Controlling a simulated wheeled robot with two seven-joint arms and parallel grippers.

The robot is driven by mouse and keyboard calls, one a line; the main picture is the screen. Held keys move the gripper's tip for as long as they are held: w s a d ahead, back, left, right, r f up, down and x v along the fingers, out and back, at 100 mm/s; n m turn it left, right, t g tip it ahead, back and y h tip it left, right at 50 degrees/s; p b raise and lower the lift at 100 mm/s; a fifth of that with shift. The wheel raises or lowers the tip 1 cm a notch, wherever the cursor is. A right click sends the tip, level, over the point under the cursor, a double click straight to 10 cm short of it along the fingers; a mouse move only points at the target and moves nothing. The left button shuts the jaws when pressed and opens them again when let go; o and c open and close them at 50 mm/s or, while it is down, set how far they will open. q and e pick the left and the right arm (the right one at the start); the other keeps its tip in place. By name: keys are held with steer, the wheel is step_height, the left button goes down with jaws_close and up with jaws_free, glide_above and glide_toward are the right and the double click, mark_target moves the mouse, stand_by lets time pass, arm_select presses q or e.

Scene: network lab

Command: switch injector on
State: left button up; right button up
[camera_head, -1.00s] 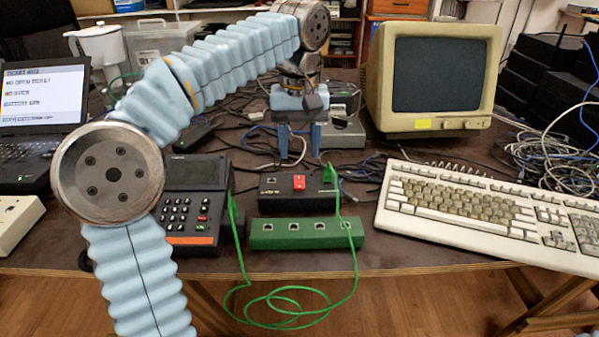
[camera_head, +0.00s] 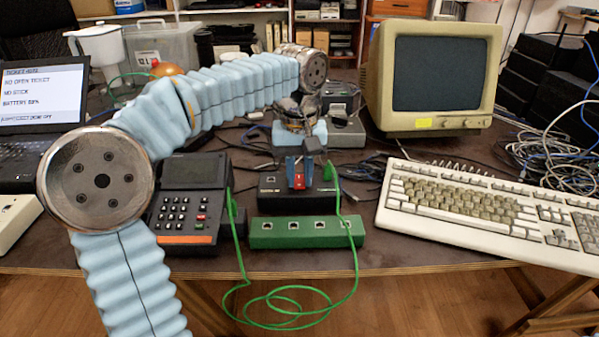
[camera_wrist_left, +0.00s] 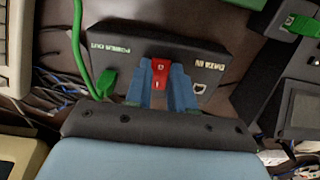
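The injector (camera_head: 268,202) is a black box on the table with a red rocker switch (camera_head: 298,181) on its top. In the left wrist view the injector (camera_wrist_left: 125,45) shows upside down, labelled POWER OUT and DATA IN, with a green plug at POWER OUT. The red switch (camera_wrist_left: 160,72) has light marks. My left gripper (camera_head: 300,180) points down at the switch. Its blue fingers are apart with a narrow gap, also in the left wrist view (camera_wrist_left: 161,82), and the red switch shows between them. Whether they touch it I cannot tell. My right gripper is out of view.
A green port strip (camera_head: 305,233) lies in front of the injector, with a green cable (camera_head: 290,305) looping over the table edge. A card terminal (camera_head: 190,205) stands left, a cream keyboard (camera_head: 480,205) right, and a monitor (camera_head: 435,75) behind. Loose cables clutter the back.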

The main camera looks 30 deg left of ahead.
arm_select(q)
jaws_close()
steer(key=shift+w+r+g+p, duration=0.2)
steer(key=shift+g+p, duration=0.1)
steer(key=shift+p, duration=0.1)
steer(key=shift+w+a+f+g+h, duration=0.1)
steer(key=shift+g+h, duration=0.3)
steer(key=shift+g, duration=0.1)
steer(key=shift+w+a+g+h, duration=0.1)
steer(key=shift+g+h, duration=0.3)
steer(key=shift+g, duration=0.1)
steer(key=o, duration=0.8)
jaws_free()
steer(key=shift+c, duration=0.2)
